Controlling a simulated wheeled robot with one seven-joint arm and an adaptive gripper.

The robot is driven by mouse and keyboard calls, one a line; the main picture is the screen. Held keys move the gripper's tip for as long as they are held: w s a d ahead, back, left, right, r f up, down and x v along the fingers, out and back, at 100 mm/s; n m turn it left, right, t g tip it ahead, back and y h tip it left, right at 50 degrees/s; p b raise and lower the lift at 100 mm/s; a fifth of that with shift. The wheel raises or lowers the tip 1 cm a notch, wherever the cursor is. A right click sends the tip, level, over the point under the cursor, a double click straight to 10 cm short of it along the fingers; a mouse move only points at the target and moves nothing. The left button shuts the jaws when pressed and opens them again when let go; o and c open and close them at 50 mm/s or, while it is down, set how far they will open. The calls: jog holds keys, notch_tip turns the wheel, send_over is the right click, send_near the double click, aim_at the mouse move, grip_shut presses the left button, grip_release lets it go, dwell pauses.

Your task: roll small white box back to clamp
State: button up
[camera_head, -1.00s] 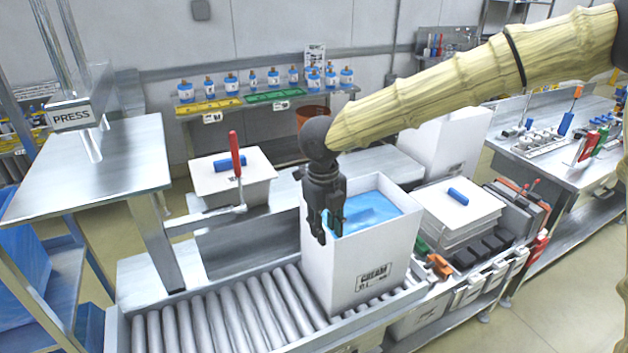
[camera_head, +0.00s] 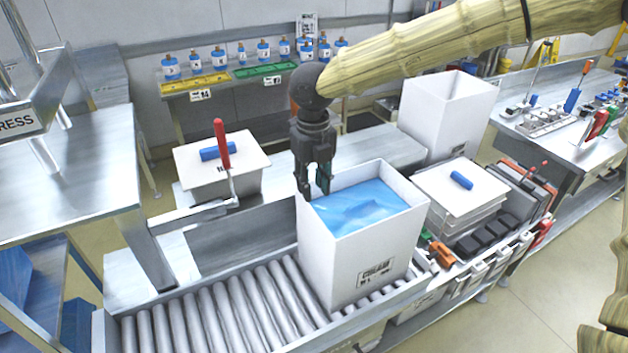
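The small white box (camera_head: 335,265) stands upright on the roller conveyor, with a cream label on its front and a blue liner (camera_head: 365,208) inside. My gripper (camera_head: 314,192) points down at the box's back left corner, with its fingertips around rim height. Two dark fingers show, but I cannot tell how far apart they are or whether they touch the wall. A clamp with a red handle (camera_head: 222,145) stands upright on a metal bar left of the box, apart from it.
The conveyor rollers (camera_head: 225,310) are clear left of the box. A lidded white box (camera_head: 190,180) stands behind the clamp. A taller open white box (camera_head: 440,125) stands at the back right. White lids or trays (camera_head: 430,185) and coloured tools lie to the right.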

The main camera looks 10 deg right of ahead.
notch_tip(320, 180, down, 11)
jog(key=p, duration=0.3)
dwell(0.4)
jog(key=shift+r, duration=0.15)
jog(key=shift+w, duration=0.1)
grip_shut()
